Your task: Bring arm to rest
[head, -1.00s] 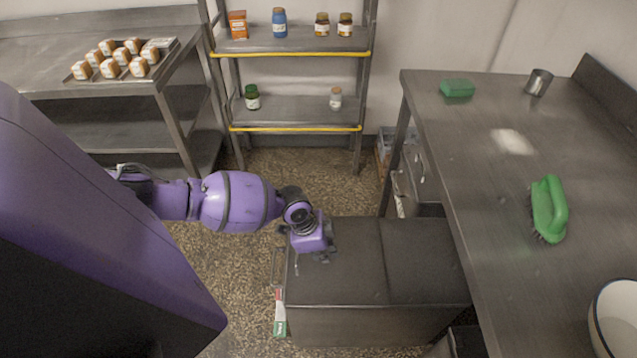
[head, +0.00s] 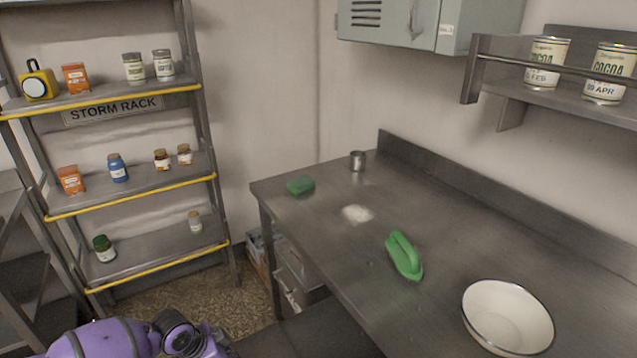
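My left arm (head: 105,340), purple with dark bands, shows at the bottom left of the head view. Its wrist and the upper part of the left gripper (head: 214,345) are at the bottom edge, low in front of the steel worktable (head: 330,235) and to its left. The fingertips are cut off by the frame, so I cannot see whether they are open or hold anything. My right arm and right gripper are out of view.
A green scrubbing brush (head: 404,256), green sponge (head: 301,186), metal cup (head: 358,161), white powder patch (head: 357,213) and white bowl (head: 507,317) are on the worktable. A storm rack (head: 130,195) with jars and boxes stands left. A wall shelf (head: 560,97) holds cocoa tins.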

